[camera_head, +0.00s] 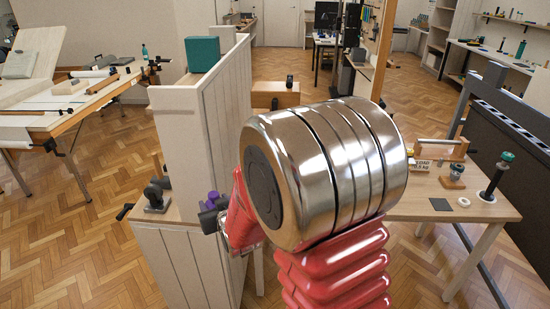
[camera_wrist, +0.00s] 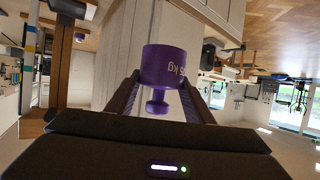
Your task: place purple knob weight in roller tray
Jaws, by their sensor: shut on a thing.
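In the head view only a small purple part of the weight (camera_head: 212,199) shows beside my gripper (camera_head: 214,219); the red and steel arm hides much of that area. The weight appears near the end of the white partition, above a low ledge. I cannot pick out the roller tray with certainty in either view.
A white partition (camera_head: 196,125) bears a teal box (camera_head: 202,53). A dark tool (camera_head: 156,195) stands on the ledge left of my gripper. A wooden table (camera_head: 410,205) at right holds a wooden device (camera_head: 440,150) and a black-stemmed stand (camera_head: 494,180). A cluttered workbench (camera_head: 50,122) is at left.

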